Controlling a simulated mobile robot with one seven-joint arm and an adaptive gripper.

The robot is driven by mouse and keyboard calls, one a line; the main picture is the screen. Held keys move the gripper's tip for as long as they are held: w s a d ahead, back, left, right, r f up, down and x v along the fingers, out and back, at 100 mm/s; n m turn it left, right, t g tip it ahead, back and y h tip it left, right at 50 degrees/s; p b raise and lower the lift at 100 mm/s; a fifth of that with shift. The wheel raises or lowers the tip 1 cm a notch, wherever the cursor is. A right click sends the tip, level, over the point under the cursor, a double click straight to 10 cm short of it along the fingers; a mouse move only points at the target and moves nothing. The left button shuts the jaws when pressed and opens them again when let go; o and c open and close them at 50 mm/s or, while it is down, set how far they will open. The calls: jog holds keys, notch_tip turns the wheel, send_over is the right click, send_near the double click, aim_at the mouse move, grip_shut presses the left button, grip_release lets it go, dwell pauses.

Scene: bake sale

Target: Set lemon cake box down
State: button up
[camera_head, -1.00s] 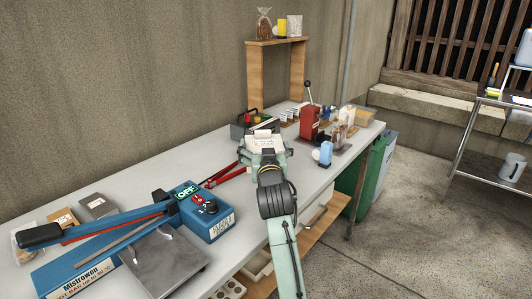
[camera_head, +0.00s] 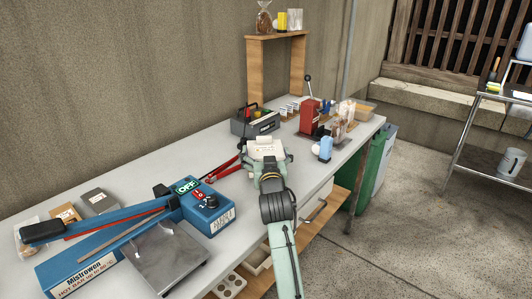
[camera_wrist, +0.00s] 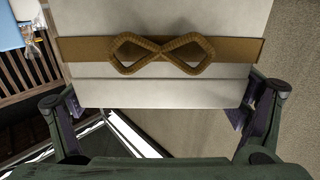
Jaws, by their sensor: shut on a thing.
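A white box with a brown ribbon tied in a bow (camera_wrist: 160,55), taken as the lemon cake box, fills the top of the wrist view. In the head view it is a small pale box (camera_head: 266,144) over the middle of the grey table. My gripper (camera_head: 268,158) is shut on it, with one finger at each side of the box in the wrist view (camera_wrist: 160,110). I cannot tell whether the box touches the table top. Its label and underside are hidden.
A blue heat sealer (camera_head: 130,235) takes up the near left of the table (camera_head: 125,185). Red-handled pliers (camera_head: 228,168) lie left of the gripper. A dark toolbox (camera_head: 255,121), a red press (camera_head: 310,118) and a blue-and-white bottle (camera_head: 326,148) stand beyond. A wooden shelf (camera_head: 256,75) rises behind.

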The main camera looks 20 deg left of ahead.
jog(key=shift+f, duration=0.2)
jog(key=o, duration=0.8)
jog(key=shift+r, duration=0.1)
jog(key=shift+r+p, duration=0.3)
jog(key=shift+r, duration=0.15)
jog(key=b+v, duration=0.2)
jog(key=v, duration=1)
jog(key=shift+b, duration=0.4)
jog(key=shift+r, duration=0.15)
